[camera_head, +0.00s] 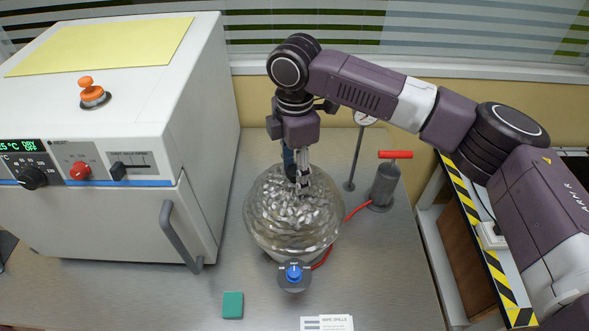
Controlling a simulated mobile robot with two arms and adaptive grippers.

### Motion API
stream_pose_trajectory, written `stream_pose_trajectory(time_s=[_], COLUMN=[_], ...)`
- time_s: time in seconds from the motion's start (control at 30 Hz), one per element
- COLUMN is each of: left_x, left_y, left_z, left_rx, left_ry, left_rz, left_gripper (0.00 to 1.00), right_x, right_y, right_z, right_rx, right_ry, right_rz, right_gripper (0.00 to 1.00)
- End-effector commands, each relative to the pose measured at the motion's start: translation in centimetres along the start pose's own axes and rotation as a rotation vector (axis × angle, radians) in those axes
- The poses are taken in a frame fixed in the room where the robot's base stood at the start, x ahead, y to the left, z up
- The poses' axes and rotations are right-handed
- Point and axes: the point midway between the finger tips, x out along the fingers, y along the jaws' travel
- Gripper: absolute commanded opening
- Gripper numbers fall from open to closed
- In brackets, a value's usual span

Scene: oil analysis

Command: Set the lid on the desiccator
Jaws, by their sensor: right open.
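The clear glass desiccator (268,240) stands on the grey bench in the middle of the view. Its domed, faceted-looking lid (275,200) appears to sit on top; glare keeps me from telling whether the rim is fully seated. A blue-knobbed valve (293,273) is at the front of the desiccator. My right gripper (303,186) points down at the top of the dome, with its fingers open. The gripper hides the top of the lid, so I cannot tell whether a finger touches it. My left gripper is not in view.
A white oven (110,120) fills the left side. A red-handled hand pump (382,185), a red hose (355,211) and a gauge stand (349,160) are right of the desiccator. A green block (232,305) and a card (327,323) lie in front.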

Motion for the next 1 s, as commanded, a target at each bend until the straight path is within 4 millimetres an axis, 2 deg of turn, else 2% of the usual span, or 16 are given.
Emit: stream_pose_trajectory(time_s=[0.17,0.4,0.6,0.77,1.0], left_x=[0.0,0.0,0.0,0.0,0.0], left_y=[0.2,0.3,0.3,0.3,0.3], left_z=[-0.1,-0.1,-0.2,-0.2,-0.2], left_rx=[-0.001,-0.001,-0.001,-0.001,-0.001], left_ry=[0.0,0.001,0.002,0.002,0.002], left_rz=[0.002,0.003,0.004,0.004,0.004], left_gripper=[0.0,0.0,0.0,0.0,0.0], right_x=[-2.1,-7.4,-10.7,-11.9,-12.1], right_y=[0.1,0.1,0.1,0.1,0.0], right_z=[-0.1,-0.1,-0.1,0.0,0.0], right_rx=[0.0,0.001,0.0,0.0,-0.001], right_ry=[0.002,0.002,0.001,0.001,0.001], right_rz=[0.004,0.006,0.005,0.004,0.004], right_gripper=[0.46,0.46,0.46,0.46,0.46])
